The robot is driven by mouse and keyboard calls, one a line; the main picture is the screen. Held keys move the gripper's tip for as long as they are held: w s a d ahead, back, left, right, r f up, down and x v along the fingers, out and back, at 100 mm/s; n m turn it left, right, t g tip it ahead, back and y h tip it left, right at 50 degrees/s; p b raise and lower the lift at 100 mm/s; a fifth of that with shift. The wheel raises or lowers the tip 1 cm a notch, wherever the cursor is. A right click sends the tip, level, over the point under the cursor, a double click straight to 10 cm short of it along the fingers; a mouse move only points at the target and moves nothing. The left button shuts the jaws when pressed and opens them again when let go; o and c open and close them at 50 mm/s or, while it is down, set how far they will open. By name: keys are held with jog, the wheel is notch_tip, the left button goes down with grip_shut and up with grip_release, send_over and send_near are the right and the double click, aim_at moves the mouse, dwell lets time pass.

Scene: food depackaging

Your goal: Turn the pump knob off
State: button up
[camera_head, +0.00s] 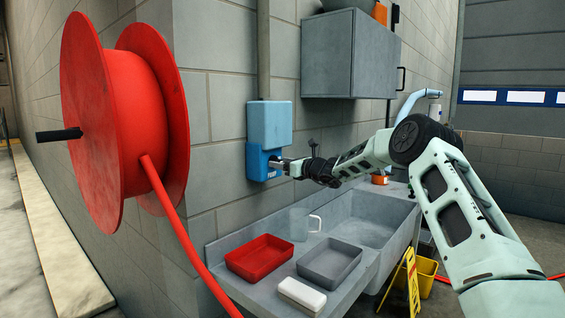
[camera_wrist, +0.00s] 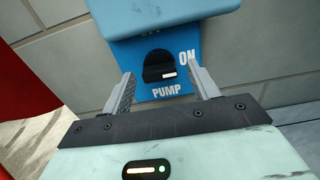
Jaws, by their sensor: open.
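The pump box (camera_head: 269,125) is a blue unit on the grey block wall, with a conduit rising above it. In the wrist view its lower face (camera_wrist: 204,48) carries the words ON and PUMP. The black pump knob (camera_wrist: 158,66) sits in that face, with a small white mark at its right side, toward ON. My gripper (camera_wrist: 162,78) is open, with one finger to the left and one to the right of the knob. I cannot tell whether either finger touches it.
A red hose reel (camera_head: 121,112) stands out at the left, its hose hanging down. Below are a red tray (camera_head: 262,259), a grey tray (camera_head: 330,261), a white block (camera_head: 301,296) and a clear jug (camera_head: 299,224) beside the sink (camera_head: 372,218). A grey cabinet (camera_head: 345,55) hangs above right.

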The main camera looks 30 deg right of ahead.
jog(key=c, duration=1)
jog(key=shift+f+b, duration=0.15)
jog(key=shift+b, duration=0.3)
jog(key=shift+n+b, duration=8.9)
jog(key=shift+b, duration=3.1)
